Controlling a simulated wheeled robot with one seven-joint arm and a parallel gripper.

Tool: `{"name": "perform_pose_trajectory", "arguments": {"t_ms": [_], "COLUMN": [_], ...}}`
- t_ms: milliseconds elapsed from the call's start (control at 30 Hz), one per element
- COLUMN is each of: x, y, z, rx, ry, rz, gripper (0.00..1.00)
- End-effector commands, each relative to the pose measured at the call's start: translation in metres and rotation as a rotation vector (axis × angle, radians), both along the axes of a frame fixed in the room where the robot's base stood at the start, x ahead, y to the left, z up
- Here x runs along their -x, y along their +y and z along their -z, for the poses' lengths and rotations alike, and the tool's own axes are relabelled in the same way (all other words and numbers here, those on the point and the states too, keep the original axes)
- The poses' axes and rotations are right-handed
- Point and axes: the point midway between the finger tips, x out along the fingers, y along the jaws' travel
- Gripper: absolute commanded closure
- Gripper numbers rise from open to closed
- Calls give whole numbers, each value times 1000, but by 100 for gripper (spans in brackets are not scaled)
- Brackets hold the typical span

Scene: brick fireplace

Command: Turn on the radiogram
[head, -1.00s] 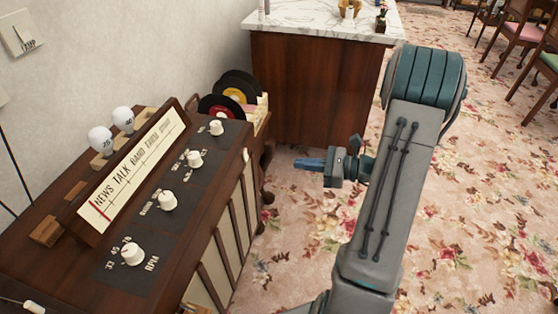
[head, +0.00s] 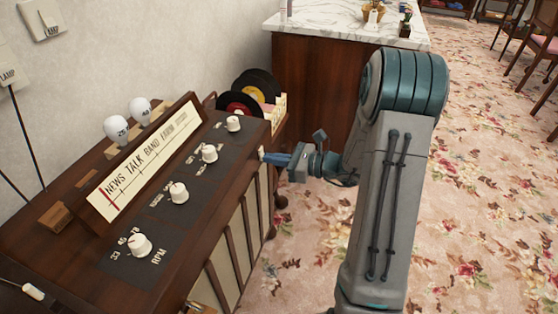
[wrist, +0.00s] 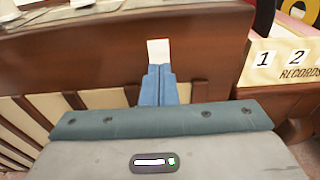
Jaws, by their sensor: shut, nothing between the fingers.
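The radiogram (head: 190,240) is a dark wooden cabinet at the left of the head view, with several white knobs and a slanted dial panel (head: 145,160) on top. A small white switch (head: 261,153) sticks out near the top of its front, towards the far end. It also shows in the wrist view as a pale block (wrist: 158,50). My gripper (head: 268,158) has its blue fingers together, with nothing between them. The fingertips (wrist: 159,68) are at the lower end of the white switch. I cannot tell whether they touch it.
A box of records (head: 270,105) stands at the radiogram's far end, with its labelled side (wrist: 285,62) at the right of the wrist view. A marble-topped counter (head: 335,25) stands behind. Flowered carpet (head: 480,190) lies open on the right.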

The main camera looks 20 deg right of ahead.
Motion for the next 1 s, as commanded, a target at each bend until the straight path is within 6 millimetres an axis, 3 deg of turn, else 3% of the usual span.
{"name": "perform_pose_trajectory", "arguments": {"t_ms": [633,767,1000], "x": [-2,4,30], "y": [4,-10,-54], "z": [2,4,9], "rx": [-47,-47,-47], "ry": [-33,-31,-27], "rz": [-6,-3,-3], "gripper": [100,100,100]}}
